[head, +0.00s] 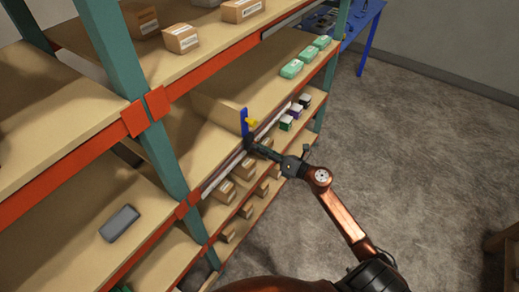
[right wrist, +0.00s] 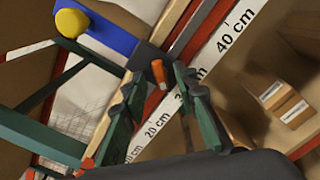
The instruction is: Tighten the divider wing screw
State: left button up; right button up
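The blue divider (head: 244,121) stands upright at the front edge of a middle shelf. It also shows in the right wrist view (right wrist: 112,36). A yellow round knob (right wrist: 71,22) sits on its end and shows in the head view too (head: 252,121). A small orange-red piece (right wrist: 158,73), which looks like the wing screw, is at the divider's foot by the scale rail (right wrist: 205,60). My right gripper (right wrist: 157,76) is open, with a fingertip on either side of this piece and gaps visible. In the head view the right gripper (head: 250,143) hides the piece. My left gripper is not in view.
The rail carries marks including 20 cm and 40 cm. Cardboard boxes (head: 225,190) stand on the shelves below; green boxes (head: 291,68) and small dark boxes (head: 286,123) stand farther right. A teal post (head: 150,130) rises to the left.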

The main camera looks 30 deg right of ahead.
jog(key=shift+c, duration=0.4)
grip_shut()
